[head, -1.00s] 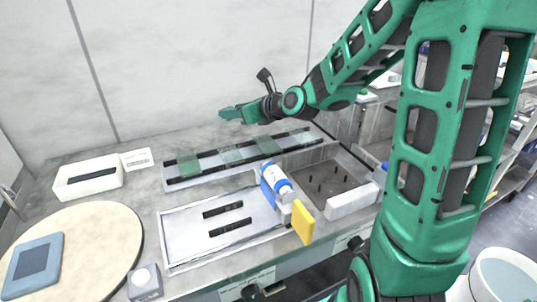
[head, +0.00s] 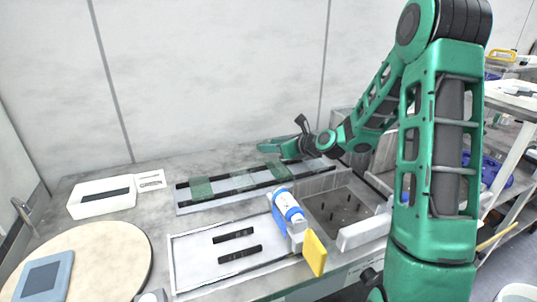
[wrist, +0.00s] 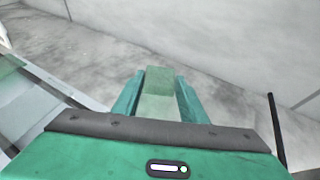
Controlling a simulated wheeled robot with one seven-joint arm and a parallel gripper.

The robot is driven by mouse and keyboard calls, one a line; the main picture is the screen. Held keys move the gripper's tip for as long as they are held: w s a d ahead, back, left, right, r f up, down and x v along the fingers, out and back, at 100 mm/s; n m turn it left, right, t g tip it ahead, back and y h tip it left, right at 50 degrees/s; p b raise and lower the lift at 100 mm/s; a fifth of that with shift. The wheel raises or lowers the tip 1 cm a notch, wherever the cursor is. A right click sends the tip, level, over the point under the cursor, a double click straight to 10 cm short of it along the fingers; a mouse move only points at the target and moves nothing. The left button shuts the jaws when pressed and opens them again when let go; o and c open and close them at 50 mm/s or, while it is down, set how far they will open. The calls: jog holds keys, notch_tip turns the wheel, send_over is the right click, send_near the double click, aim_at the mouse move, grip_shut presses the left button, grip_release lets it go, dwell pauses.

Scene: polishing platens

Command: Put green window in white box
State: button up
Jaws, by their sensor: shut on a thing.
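My gripper (head: 268,147) is over the back of the bench, behind the long rack. In the wrist view, my gripper (wrist: 157,92) is shut on a pale green window (wrist: 158,88), a small flat translucent block between its fingers. In the head view the held window is too small to make out. The white box (head: 118,203) stands at the far left of the bench, open on top with a dark strip inside, well left of my gripper. Other green windows (head: 201,189) lie across the rack's dark rails.
The rack (head: 215,205) lies in front of my gripper. A white labelled piece (head: 151,181) stands just right of the white box. A metal tray (head: 190,268), a white bottle with blue bands (head: 289,207) and a yellow plate (head: 314,253) are nearer. The back strip is clear.

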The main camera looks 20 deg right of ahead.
jog(key=shift+f, duration=1.25)
jog(key=o, duration=1.2)
